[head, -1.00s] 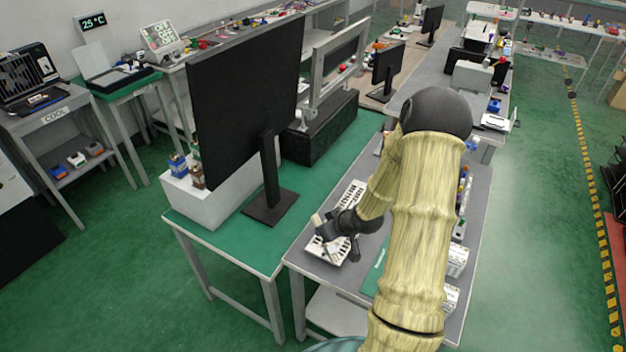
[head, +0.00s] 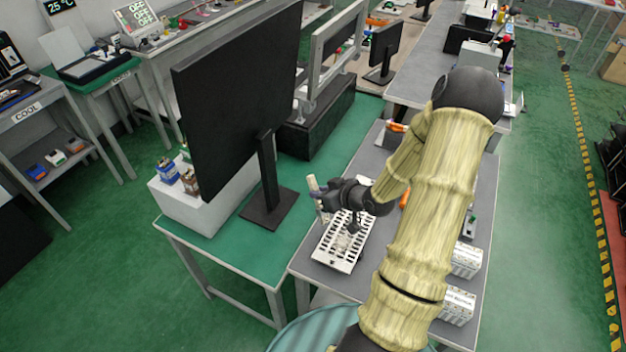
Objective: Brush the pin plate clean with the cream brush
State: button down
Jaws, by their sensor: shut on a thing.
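The pin plate (head: 336,252) is a white plate with rows of dark slots, lying on the grey bench near its left edge. A pale greyish patch shows on its middle; I cannot tell what it is. My gripper (head: 322,193) is dark and above the plate's far left end. It is shut on the cream brush (head: 315,186), whose pale handle stands roughly upright at the left of the jaws. The brush's lower end is small and partly hidden, so I cannot tell whether it touches the plate. My arm hides the bench to the right of the plate.
A large black monitor (head: 235,100) stands on the green table (head: 235,262) just left of the bench. Labelled white boxes (head: 466,260) stand at the bench's right side. Orange-handled items (head: 397,127) lie at its far end.

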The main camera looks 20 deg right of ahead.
jog(key=shift+w+r, duration=0.1)
jog(key=shift+w, duration=0.1)
jog(key=shift+s, duration=0.1)
notch_tip(320, 180, down, 5)
jog(key=b, duration=0.4)
dwell(0.5)
